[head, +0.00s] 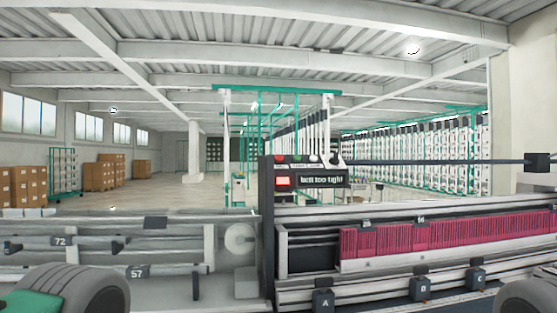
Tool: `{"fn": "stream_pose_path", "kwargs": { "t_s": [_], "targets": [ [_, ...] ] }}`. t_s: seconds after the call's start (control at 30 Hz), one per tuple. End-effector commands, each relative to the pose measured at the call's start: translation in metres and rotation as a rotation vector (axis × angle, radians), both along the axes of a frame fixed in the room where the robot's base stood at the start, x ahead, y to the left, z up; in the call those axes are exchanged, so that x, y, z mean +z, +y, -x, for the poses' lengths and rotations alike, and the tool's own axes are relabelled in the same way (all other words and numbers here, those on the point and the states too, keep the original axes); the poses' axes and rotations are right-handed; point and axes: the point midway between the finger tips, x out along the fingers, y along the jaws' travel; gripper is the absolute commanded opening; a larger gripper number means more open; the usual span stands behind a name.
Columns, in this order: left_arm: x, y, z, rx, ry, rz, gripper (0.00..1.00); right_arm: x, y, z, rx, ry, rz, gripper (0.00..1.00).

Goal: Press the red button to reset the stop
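A dark control panel (267,205) stands upright near the middle of the head view. Along its top is a row of small controls: a red button (281,158) at the left, a green one (297,158), a white one (314,158) and a dark knob (335,159) at the right. Below the row, a red square (283,181) looks lit. Beside it a dark display (321,180) reads "belt too tight". Neither gripper shows.
A machine with grey rails (130,243) and a row of crimson parts (440,237) spans the front. A dark horizontal bar (450,162) runs right from the panel. Behind are green-framed creel racks (420,155) and cardboard boxes (100,175). The space before the panel looks free.

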Motion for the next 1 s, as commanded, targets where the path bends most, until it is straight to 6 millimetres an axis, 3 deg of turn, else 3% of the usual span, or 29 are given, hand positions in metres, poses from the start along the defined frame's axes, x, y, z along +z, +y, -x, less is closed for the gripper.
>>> {"fn": "stream_pose_path", "kwargs": {
  "t_s": [0.83,1.0],
  "targets": [
    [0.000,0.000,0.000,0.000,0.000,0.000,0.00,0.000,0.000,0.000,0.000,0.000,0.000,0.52],
    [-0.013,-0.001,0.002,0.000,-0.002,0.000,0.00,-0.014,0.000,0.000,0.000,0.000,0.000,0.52]
  ]
}}
